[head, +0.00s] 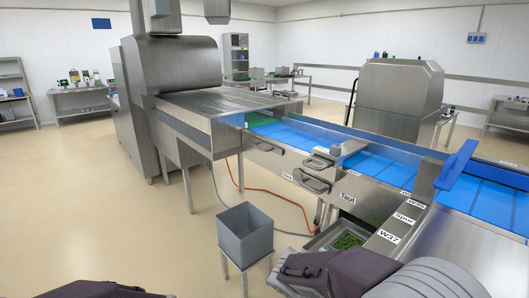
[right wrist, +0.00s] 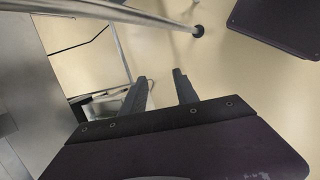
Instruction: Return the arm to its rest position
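My right gripper (right wrist: 158,74) is open in the right wrist view. Its two dark fingers stand apart with bare floor between them, and nothing is held. In the head view my right arm comes in at the bottom, and the right gripper (head: 288,269) shows dark beside the conveyor's near side, close to a green-filled bin. Dark purple parts of my left arm (head: 85,289) show at the bottom left edge of the head view. The fingers of my left gripper are not visible.
A grey box (head: 245,240) stands on a small stand left of my right gripper. A bin with green contents (head: 318,240) sits below the conveyor. The blue conveyor (head: 380,167) and steel machine (head: 175,66) fill the middle and right. The floor at left is clear.

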